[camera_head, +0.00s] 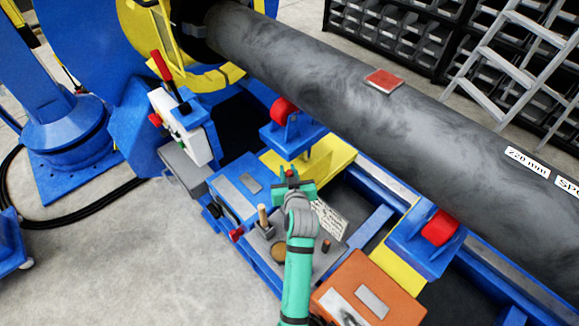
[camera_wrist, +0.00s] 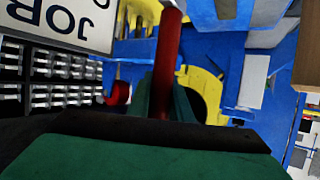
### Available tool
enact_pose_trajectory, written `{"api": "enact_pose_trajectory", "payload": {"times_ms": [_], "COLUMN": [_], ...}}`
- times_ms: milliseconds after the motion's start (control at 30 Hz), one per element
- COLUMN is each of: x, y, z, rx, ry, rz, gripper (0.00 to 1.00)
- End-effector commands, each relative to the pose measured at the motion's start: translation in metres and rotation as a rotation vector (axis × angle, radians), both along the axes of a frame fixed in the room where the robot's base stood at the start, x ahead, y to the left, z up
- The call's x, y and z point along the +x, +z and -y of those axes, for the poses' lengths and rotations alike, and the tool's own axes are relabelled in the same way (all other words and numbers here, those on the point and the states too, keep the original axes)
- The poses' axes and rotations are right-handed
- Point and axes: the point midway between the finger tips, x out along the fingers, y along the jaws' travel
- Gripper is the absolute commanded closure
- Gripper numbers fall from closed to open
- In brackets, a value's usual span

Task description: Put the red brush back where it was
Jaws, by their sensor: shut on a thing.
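My gripper (camera_head: 290,182) is over the work shelf, just beyond the grey tray (camera_head: 255,235). In the wrist view, a red cylindrical handle (camera_wrist: 168,60) stands between the fingers; I take it for the red brush. My gripper is shut on it. In the head view only a small red tip (camera_head: 290,172) shows at the jaws. The brush's bristles cannot be made out. A wooden-handled item (camera_head: 263,216) stands upright in the tray, near a round brown item (camera_head: 281,252). A short dark cylinder (camera_head: 326,245) stands to the right.
An orange box (camera_head: 350,290) is at front right and a blue box (camera_head: 232,190) at left. A large dark pipe (camera_head: 330,80) on red rollers (camera_head: 284,107) runs behind.

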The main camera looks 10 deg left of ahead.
Motion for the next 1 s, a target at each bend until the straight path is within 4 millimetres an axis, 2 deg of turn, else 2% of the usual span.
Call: {"api": "enact_pose_trajectory", "payload": {"times_ms": [300,500,1000], "x": [0.0,0.001,0.001], "y": [-0.032,-0.046,-0.052], "z": [0.0,0.007,0.002], "rx": [0.002,0.0,0.001], "ry": [-0.001,-0.01,-0.004], "rz": [-0.001,0.0,0.001], "gripper": [1.0,1.0,1.0]}}
